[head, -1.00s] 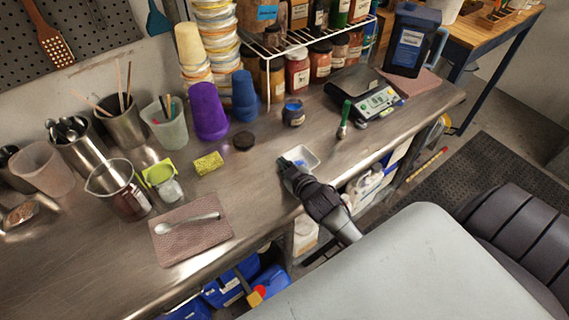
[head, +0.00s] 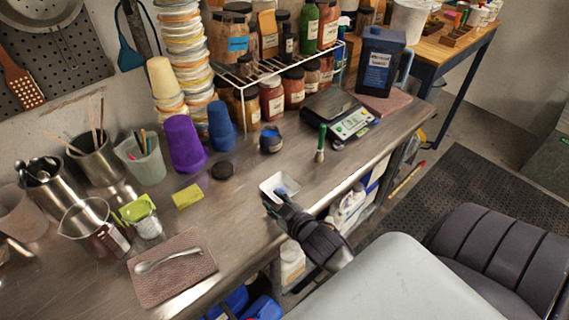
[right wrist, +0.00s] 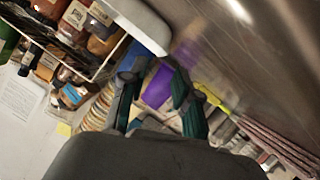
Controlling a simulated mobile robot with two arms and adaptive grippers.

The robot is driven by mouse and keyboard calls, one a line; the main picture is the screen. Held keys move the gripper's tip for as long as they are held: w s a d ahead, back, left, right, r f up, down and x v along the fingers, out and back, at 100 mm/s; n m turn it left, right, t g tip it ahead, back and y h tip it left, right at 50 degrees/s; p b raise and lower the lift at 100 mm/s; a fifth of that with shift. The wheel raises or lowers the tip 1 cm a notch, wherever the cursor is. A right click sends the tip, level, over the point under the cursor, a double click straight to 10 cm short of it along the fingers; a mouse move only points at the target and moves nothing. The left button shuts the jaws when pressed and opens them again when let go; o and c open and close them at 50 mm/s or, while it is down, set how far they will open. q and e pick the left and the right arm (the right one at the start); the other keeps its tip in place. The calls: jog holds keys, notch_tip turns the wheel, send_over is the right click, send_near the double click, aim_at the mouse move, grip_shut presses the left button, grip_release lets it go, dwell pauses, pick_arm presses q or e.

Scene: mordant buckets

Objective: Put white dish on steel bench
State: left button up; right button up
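The white dish (head: 273,183) is a small, shallow, square dish near the front edge of the steel bench (head: 250,213). My right gripper (head: 275,198) is at its near side in the head view, its tips overlapping the dish's front part. In the right wrist view the two fingers of the right gripper (right wrist: 158,88) stand apart with nothing between them. A pale edge, likely the dish (right wrist: 142,25), lies just beyond the tips. I cannot tell whether a finger touches the dish. My left gripper is not in view.
A brush with a green handle (head: 321,143), a blue jar (head: 270,141), a black lid (head: 223,170) and a yellow sponge (head: 187,196) surround the dish. A scale (head: 345,120) stands farther right. A spoon lies on a cloth (head: 185,280) at left. Bare steel lies between them.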

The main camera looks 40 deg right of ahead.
jog(key=v, duration=0.5)
jog(key=shift+s+r+b, duration=0.15)
jog(key=shift+s+b, duration=0.15)
jog(key=shift+s, duration=0.05)
